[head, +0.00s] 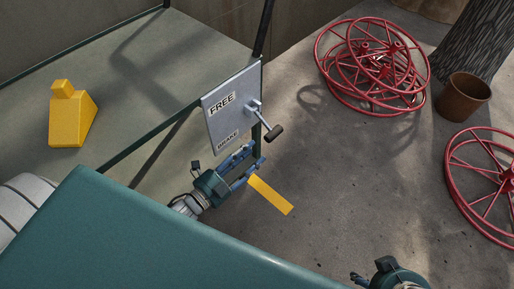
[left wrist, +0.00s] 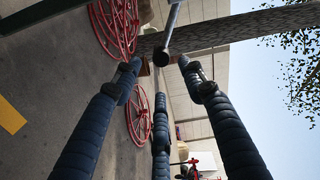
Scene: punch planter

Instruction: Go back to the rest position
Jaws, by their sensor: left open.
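My left gripper (head: 257,153) is open and empty, just below a grey panel (head: 226,112) marked FREE above and BRAKE below. A lever (head: 262,118) with a dark knob sticks out from the panel, pointing down and right. The knob (head: 274,132) is a little above and right of the fingertips, apart from them in the head view. In the left wrist view, the knob (left wrist: 161,57) shows between the spread fingertips of my left gripper (left wrist: 160,63). My right gripper (head: 358,277) is partly cut off at the bottom edge; its jaws cannot be made out.
Red spoked wheels (head: 372,66) lie stacked at the back right, and another (head: 485,185) at the right edge. A brown pot (head: 463,98) stands near a tree trunk (head: 478,45). A yellow block (head: 72,118) sits at left.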

